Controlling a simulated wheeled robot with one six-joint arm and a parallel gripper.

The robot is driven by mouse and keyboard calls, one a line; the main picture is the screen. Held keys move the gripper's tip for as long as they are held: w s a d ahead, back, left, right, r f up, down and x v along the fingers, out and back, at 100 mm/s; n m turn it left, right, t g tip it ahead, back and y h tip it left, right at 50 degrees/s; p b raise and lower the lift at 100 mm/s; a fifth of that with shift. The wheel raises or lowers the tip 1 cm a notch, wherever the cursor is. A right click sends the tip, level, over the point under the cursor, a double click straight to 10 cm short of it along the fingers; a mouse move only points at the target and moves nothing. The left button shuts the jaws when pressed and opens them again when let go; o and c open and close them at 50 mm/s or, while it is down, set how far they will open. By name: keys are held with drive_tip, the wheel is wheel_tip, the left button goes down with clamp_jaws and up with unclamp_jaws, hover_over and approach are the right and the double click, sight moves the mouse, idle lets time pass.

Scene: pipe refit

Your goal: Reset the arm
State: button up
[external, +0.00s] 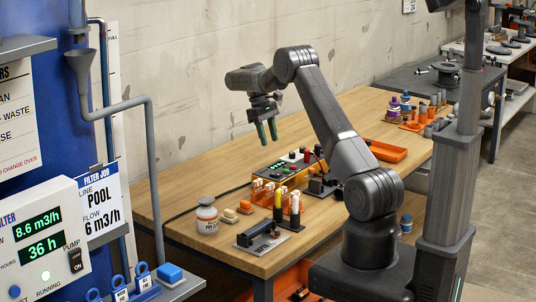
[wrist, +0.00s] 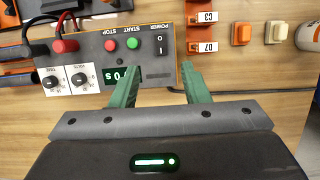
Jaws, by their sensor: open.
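My gripper (external: 267,131) is open and empty. Its two green fingers point down, well above the wooden table (external: 190,158), and the arm reaches over from its base at the right. In the wrist view my gripper (wrist: 158,88) shows its green fingers apart, with nothing between them. Behind the fingertips lies the control box (wrist: 100,52) with dials, red and green buttons, a power switch and a small lit display. The same control box (external: 282,172) stands on the table below and right of my gripper in the external view.
An orange tray (external: 386,151) and bottles lie farther back. A blue tank with panels stands left. Bare table lies left of the control box.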

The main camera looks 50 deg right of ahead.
sight(278, 174)
drive_tip(key=p+x, duration=0.1)
drive_tip(key=x, duration=1)
drive_tip(key=shift+s+f+p, duration=0.1)
drive_tip(key=shift+f+p, duration=0.15)
drive_tip(key=shift+p, duration=0.15)
